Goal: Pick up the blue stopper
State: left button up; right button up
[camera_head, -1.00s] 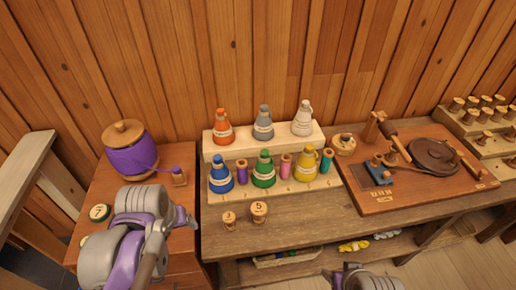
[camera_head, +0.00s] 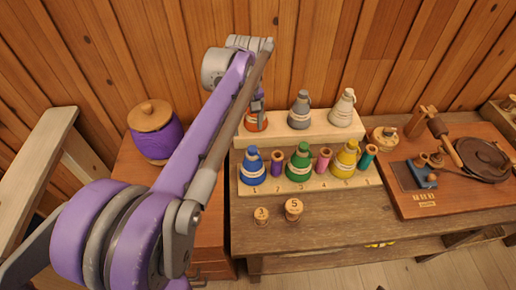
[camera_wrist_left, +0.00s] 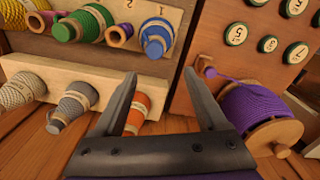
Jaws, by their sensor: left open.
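The blue stopper, seen as a blue cone-shaped piece with a pale label band (camera_head: 252,168), stands at the left end of the front row of the pale wooden rack (camera_head: 310,182), by number 1. It also shows upside down in the left wrist view (camera_wrist_left: 157,38), just beyond the fingertips and apart from them. My left gripper (camera_wrist_left: 161,74) is open and empty, its two dark fingers spread. In the head view it (camera_head: 258,98) hangs by the orange cone, partly hidden by my arm. My right gripper is not in view.
An orange cone (camera_wrist_left: 137,112) is close to the left finger in the wrist view. Green (camera_head: 299,163) and yellow (camera_head: 346,158) cones and small spools share the front row. Grey (camera_head: 300,112) and cream (camera_head: 343,110) cones stand behind. A purple-wound spool (camera_head: 157,141) stands left.

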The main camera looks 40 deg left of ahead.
aim_at(252, 148)
pick_arm(q)
notch_tip(252, 148, down, 3)
jog(key=shift+r, duration=0.1)
jog(key=f, duration=0.2)
jog(key=d+f, duration=0.1)
jog(key=f, duration=0.1)
jog(key=shift+d+f, duration=0.15)
jog(key=shift+d, duration=0.05)
jog(key=shift+f, duration=0.45)
grip_shut()
